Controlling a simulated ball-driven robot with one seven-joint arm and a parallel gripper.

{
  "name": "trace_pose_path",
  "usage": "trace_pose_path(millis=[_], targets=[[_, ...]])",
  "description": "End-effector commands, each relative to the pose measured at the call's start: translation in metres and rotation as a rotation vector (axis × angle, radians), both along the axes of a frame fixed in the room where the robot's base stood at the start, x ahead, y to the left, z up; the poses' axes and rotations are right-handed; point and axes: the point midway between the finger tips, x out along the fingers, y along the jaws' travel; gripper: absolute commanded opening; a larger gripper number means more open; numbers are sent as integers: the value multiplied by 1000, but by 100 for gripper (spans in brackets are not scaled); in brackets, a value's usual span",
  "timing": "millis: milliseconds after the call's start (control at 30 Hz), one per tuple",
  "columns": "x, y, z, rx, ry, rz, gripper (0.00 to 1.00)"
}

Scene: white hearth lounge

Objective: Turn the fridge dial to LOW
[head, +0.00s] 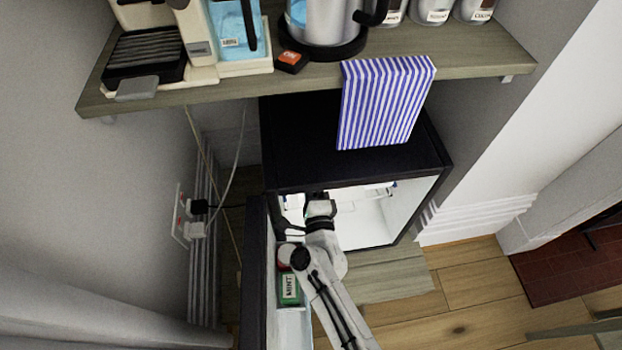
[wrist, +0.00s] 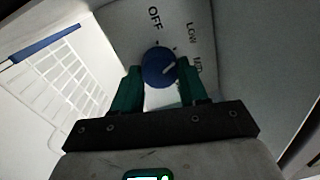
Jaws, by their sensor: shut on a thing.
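The small black fridge (head: 285,150) stands open under the shelf in the head view. In the wrist view its blue dial (wrist: 154,61) sits on a white panel (wrist: 125,18) marked OFF, LOW and MID. The dial's white pointer line slants up and right, roughly toward MID; its exact setting is hard to tell. My gripper (wrist: 160,84) has its green fingers either side of the dial and is shut on it. In the head view my gripper (head: 319,207) reaches inside the fridge, and the dial is hidden.
The open fridge door (head: 255,270) stands left of my arm, with a green MINT carton (head: 289,289) in it. A white wire rack (wrist: 68,85) lies left of the dial. A striped towel (head: 385,105) hangs from the shelf (head: 455,60) above.

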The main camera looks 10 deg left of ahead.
Motion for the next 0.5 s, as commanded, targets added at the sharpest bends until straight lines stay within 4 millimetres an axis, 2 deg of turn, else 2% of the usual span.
trace_pose_path(millis=[100, 133, 400, 500], targets=[[-1, 0, -1, -1, 3, 1, 12], [-1, 0, -1, -1, 3, 1, 44], [0, 0, -1, 1, 1, 1, 68], [0, 0, 0, 1, 1, 0, 68]])
